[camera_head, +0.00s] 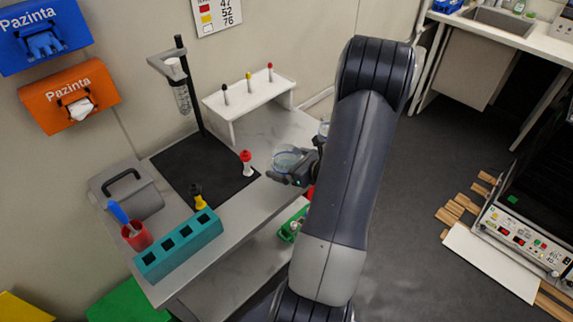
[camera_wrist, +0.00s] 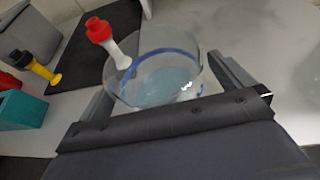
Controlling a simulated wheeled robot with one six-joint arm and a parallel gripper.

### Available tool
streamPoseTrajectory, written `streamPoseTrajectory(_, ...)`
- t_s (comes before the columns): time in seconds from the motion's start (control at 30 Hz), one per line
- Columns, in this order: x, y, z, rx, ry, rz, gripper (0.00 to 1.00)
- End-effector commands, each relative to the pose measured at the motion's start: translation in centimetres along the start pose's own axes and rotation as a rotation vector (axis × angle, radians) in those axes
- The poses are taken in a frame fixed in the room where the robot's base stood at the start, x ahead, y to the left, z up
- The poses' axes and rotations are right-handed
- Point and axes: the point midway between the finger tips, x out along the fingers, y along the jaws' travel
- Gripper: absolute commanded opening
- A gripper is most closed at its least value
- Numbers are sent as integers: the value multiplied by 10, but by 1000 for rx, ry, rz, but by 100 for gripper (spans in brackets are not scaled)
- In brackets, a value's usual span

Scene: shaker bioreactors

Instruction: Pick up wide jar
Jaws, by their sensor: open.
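The wide jar (camera_head: 287,158) is clear glass with a blue band and stands on the grey table near its front edge. In the wrist view the jar (camera_wrist: 160,80) fills the middle, with some pale blue in its lower part. My gripper (camera_head: 296,176) is at the jar in the head view, where my arm hides part of it. In the wrist view my gripper (camera_wrist: 168,85) is open, with one finger on each side of the jar. I cannot tell whether the fingers touch the glass.
A red-capped bottle (camera_head: 246,163) stands just left of the jar. A yellow bottle with a black top (camera_head: 198,197), a teal rack (camera_head: 180,246) and a stand (camera_head: 192,90) are further left. A white shelf (camera_head: 250,104) with several small items stands behind.

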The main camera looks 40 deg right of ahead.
Motion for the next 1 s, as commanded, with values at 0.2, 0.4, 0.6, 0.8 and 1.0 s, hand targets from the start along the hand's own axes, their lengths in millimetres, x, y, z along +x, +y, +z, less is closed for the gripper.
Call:
streamPoseTrajectory(0.2, 6, 0, 0, 0, 0, -1, 100)
streamPoseTrajectory(0.4, 6, 0, 0, 0, 0, -1, 92)
streamPoseTrajectory(0.6, 6, 0, 0, 0, 0, -1, 75)
streamPoseTrajectory(0.8, 6, 0, 0, 0, 0, -1, 59)
streamPoseTrajectory(1.0, 5, 0, 0, 0, -1, -1, 46)
